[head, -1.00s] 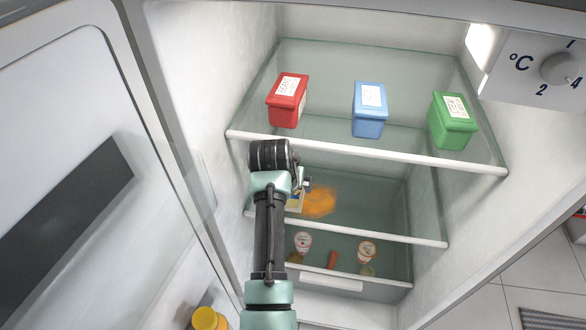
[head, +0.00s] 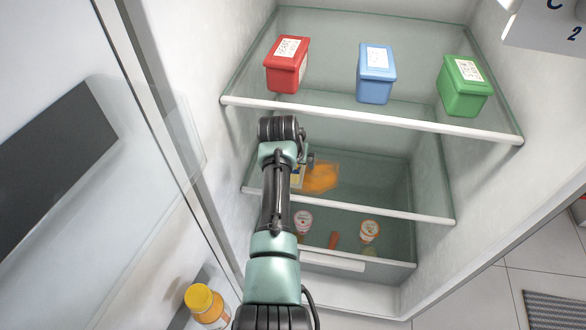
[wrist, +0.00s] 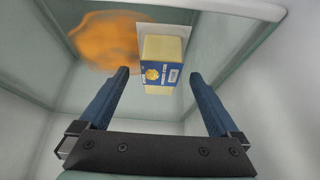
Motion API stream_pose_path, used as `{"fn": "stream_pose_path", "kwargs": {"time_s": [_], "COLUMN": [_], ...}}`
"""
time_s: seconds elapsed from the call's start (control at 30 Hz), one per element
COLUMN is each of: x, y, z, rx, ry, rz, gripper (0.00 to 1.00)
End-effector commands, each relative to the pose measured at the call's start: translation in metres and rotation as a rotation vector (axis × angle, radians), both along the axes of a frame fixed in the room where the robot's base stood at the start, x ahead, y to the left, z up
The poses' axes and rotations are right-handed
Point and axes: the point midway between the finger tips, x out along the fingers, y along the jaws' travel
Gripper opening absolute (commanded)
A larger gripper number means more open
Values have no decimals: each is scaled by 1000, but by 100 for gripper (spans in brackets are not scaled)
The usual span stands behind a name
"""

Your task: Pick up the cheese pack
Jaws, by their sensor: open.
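The cheese pack (wrist: 161,62) is a pale yellow block with a blue label band. In the wrist view it lies ahead of my gripper (wrist: 158,78), between the lines of the two blue fingers. My gripper is open, and nothing is held between the fingers. In the head view my arm hides most of the pack; a small yellow and blue part (head: 297,178) shows beside my wrist on the middle shelf. The fingers are mostly hidden there.
An orange spill-like patch (head: 321,177) lies right of the pack on the middle shelf (head: 400,213). Red (head: 287,66), blue (head: 375,75) and green (head: 464,88) tubs stand on the shelf above. Two cups (head: 303,221) sit below. A yellow-capped bottle (head: 206,305) stands in the door.

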Motion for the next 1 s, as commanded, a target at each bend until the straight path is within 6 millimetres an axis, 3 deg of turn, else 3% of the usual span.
{"fn": "stream_pose_path", "kwargs": {"time_s": [0.13, 0.67, 1.0], "x": [0, 0, 1], "y": [0, 0, 0], "z": [1, 1, 2], "rx": [0, 0, -1], "ry": [0, 0, -3], "rz": [0, 0, 0], "gripper": [98, 2, 0]}}
